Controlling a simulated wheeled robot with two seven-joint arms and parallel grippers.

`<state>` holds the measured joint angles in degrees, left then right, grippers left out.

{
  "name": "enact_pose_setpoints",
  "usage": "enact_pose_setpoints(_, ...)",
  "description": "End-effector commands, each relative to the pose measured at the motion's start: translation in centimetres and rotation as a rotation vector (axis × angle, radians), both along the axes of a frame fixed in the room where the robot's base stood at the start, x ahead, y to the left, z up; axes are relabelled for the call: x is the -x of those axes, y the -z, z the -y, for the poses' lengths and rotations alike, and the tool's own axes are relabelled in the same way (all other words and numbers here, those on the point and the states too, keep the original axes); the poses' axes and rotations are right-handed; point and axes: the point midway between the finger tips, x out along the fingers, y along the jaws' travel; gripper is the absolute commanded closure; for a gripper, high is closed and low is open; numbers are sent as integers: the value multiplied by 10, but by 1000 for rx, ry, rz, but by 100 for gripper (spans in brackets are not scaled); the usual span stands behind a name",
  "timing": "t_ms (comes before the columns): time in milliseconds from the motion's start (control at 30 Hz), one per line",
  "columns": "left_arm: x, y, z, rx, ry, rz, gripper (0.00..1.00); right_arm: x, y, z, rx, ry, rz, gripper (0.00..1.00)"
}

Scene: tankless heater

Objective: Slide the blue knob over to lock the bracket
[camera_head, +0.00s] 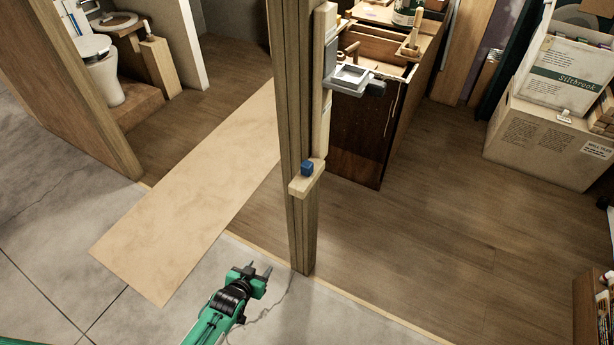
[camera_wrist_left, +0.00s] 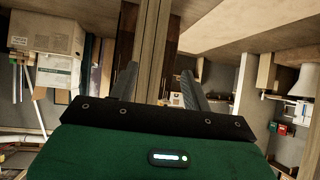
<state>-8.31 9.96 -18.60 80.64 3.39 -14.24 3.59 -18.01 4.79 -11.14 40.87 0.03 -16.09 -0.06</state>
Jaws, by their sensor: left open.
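The blue knob (camera_head: 307,168) is a small cube on a light wooden block (camera_head: 308,181) at the side of the upright wooden post (camera_head: 298,230). A grey metal bracket (camera_head: 350,78) is fixed higher up on a pale strip on the same post. My left gripper (camera_head: 259,270) is open and empty, low and to the left of the post's foot, apart from the knob. In the left wrist view, its two fingers (camera_wrist_left: 158,85) stand apart with the post (camera_wrist_left: 157,45) behind them. I cannot make out the knob there. My right gripper is not seen.
A pale board (camera_head: 190,205) lies on the floor left of the post. A wooden cabinet (camera_head: 360,130) stands behind it. Cardboard boxes (camera_head: 545,140) stand at the right. The wooden floor (camera_head: 440,220) between them is clear. A toilet (camera_head: 103,75) is at upper left.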

Motion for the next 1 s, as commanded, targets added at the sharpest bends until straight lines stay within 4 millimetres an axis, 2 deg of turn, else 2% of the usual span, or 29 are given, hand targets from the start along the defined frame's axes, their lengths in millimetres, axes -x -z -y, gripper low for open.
enact_pose_setpoints(33, -23, -28, 13, 29, 19, 84, 51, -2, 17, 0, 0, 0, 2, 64)
enact_pose_setpoints(133, -53, -98, 35, 84, 57, 230, 51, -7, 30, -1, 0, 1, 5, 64)
enact_pose_setpoints(200, -63, -144, 49, 123, 83, 322, 51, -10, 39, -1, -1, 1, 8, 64)
enact_pose_setpoints(300, -67, -201, 65, 170, 119, 430, 51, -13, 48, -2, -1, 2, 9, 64)
enact_pose_setpoints(400, -64, -242, 75, 205, 145, 505, 51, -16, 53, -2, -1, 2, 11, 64)
enact_pose_setpoints(500, -61, -265, 81, 224, 161, 545, 51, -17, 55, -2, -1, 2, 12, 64)
enact_pose_setpoints(667, -66, -276, 86, 232, 166, 561, 51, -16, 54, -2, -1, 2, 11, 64)
enact_pose_setpoints(767, -77, -276, 91, 232, 166, 560, 51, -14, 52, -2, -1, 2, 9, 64)
enact_pose_setpoints(1000, -120, -277, 112, 231, 165, 560, 51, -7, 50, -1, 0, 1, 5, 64)
